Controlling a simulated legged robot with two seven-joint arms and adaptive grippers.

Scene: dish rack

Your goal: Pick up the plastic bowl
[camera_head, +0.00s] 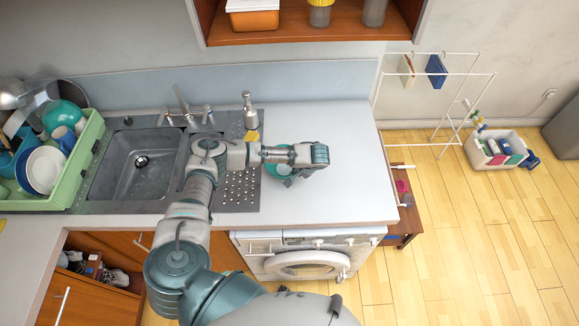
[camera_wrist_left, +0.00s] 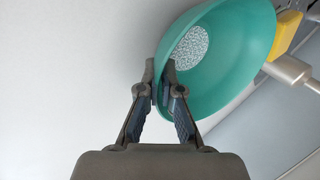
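The plastic bowl (camera_head: 277,172) is teal and shows partly behind my left gripper, on the counter side just right of the sink's drainboard. In the left wrist view the bowl (camera_wrist_left: 232,80) is at the upper right, its speckled inside bottom visible. My left gripper (camera_head: 290,180) is shut on the bowl's rim. In the wrist view its fingertips (camera_wrist_left: 160,78) pinch the wall, one outside and one inside. I cannot tell whether the bowl touches the counter. My right gripper is not in view.
A yellow sponge (camera_head: 251,136) and a soap dispenser (camera_head: 250,110) stand behind the bowl. The sink (camera_head: 140,172) and a green dish rack (camera_head: 85,150) full of dishes are to the left. The white counter (camera_head: 345,150) is clear to the right. A shelf (camera_head: 300,32) hangs above.

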